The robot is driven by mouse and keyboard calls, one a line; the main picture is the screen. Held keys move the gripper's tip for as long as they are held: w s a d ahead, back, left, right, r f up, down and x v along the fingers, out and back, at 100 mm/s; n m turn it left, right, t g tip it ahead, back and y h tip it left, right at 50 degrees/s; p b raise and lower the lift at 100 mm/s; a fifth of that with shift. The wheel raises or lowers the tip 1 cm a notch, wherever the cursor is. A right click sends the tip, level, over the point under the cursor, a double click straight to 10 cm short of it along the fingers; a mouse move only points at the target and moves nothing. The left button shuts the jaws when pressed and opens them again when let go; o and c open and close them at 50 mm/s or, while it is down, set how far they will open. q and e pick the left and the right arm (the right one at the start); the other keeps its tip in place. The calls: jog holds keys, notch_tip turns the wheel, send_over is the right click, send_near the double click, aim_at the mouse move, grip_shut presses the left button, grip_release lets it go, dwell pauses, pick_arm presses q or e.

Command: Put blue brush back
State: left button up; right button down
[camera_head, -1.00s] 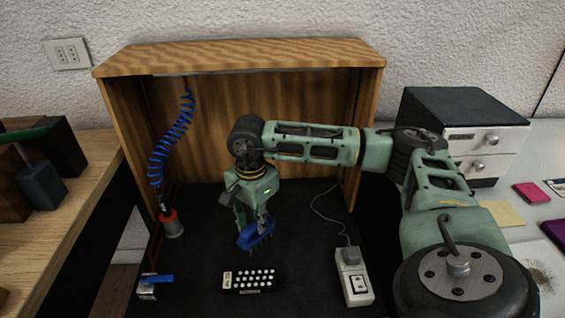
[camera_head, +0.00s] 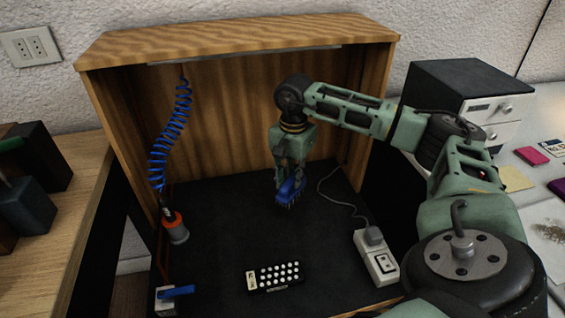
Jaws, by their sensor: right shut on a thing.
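The blue brush (camera_head: 290,187) is held in my right gripper (camera_head: 289,174), its bristles pointing down. The gripper is shut on it and hangs above the black floor of the open wooden box (camera_head: 235,42), toward the back right part. I see no clear contact between the brush and the floor. The fingertips are partly hidden by the brush. My left gripper is not in view.
A black block with rows of white dots (camera_head: 274,276) lies on the box floor. A power strip (camera_head: 376,258) with a cable is at right. A blue coiled hose (camera_head: 170,132) hangs at left above an orange-grey tool (camera_head: 174,227). A blue-topped holder (camera_head: 174,294) is front left.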

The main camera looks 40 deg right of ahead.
jog(key=w+d+b, duration=0.1)
jog(key=w+d, duration=0.4)
jog(key=w, duration=0.4)
notch_tip(320, 180, down, 7)
jog(key=shift+s+a+r+b, duration=0.1)
jog(key=shift+a+r+b, duration=0.1)
jog(key=shift+b, duration=0.65)
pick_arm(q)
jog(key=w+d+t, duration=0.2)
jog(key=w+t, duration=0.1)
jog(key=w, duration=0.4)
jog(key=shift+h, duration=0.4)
pick_arm(e)
jog(key=shift+w+d+f, duration=0.2)
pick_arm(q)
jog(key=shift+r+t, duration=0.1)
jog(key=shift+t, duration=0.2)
pick_arm(e)
jog(key=shift+f, duration=0.1)
jog(key=c, duration=2)
grip_release()
jog(key=o, duration=0.4)
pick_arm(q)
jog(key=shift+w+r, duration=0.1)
pick_arm(e)
jog(key=shift+o, duration=0.2)
